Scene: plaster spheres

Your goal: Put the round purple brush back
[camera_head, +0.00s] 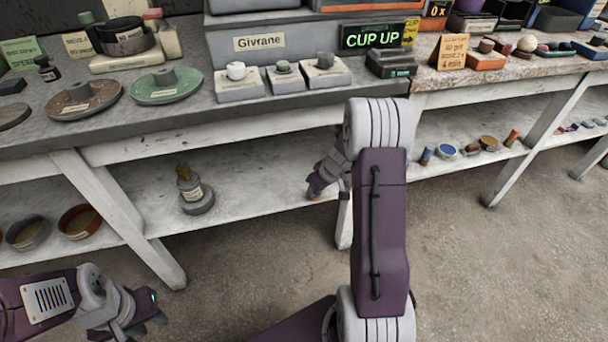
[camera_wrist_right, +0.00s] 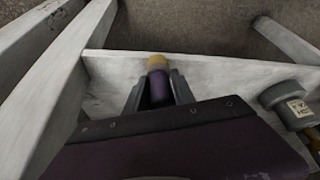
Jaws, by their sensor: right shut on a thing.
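The round purple brush (camera_wrist_right: 159,88) has a purple body and a yellow end. It sits between the two dark fingers of my right gripper (camera_wrist_right: 158,92) in the right wrist view, and the gripper is shut on it. In the head view my right gripper (camera_head: 320,185) is at the lower shelf (camera_head: 250,192) beneath the grey table, and the brush is mostly hidden there. My left gripper (camera_head: 150,308) is at the lower left, away from the table and the shelf. Its fingers are too small and dark to show whether they are open.
A grey bottle-like thing with a brown top (camera_head: 190,190) stands on the lower shelf, left of my right gripper. White table legs (camera_head: 118,218) slope down to the floor. Several small coloured things, including a blue round dish (camera_head: 446,150), lie on the shelf to the right.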

